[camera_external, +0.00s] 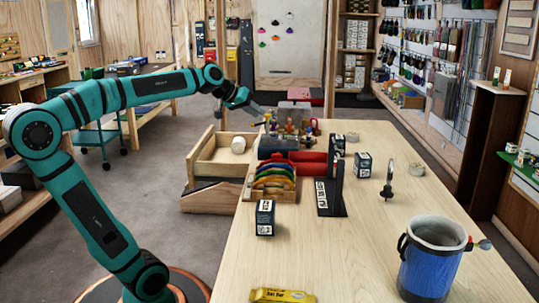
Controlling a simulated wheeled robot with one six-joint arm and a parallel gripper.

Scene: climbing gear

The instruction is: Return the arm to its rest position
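My teal arm stretches from its base at the lower left up and across to the right. My gripper (258,110) is at its end, over the far left part of the workbench (330,265), behind the open wooden drawer (208,162). The gripper is small and dark here, and whether its fingers are apart or together cannot be made out. Nothing can be clearly seen held in it. Colourful small items (290,125) stand just right of and below it, and the gap between them cannot be judged.
A whitish roll (238,145) lies in the drawer. A rack of coloured curved pieces (273,180), a black stand (330,190), small dark boxes (265,217), a blue bucket (430,265) and a yellow bar (283,296) are on the bench. The bench's middle front is clear.

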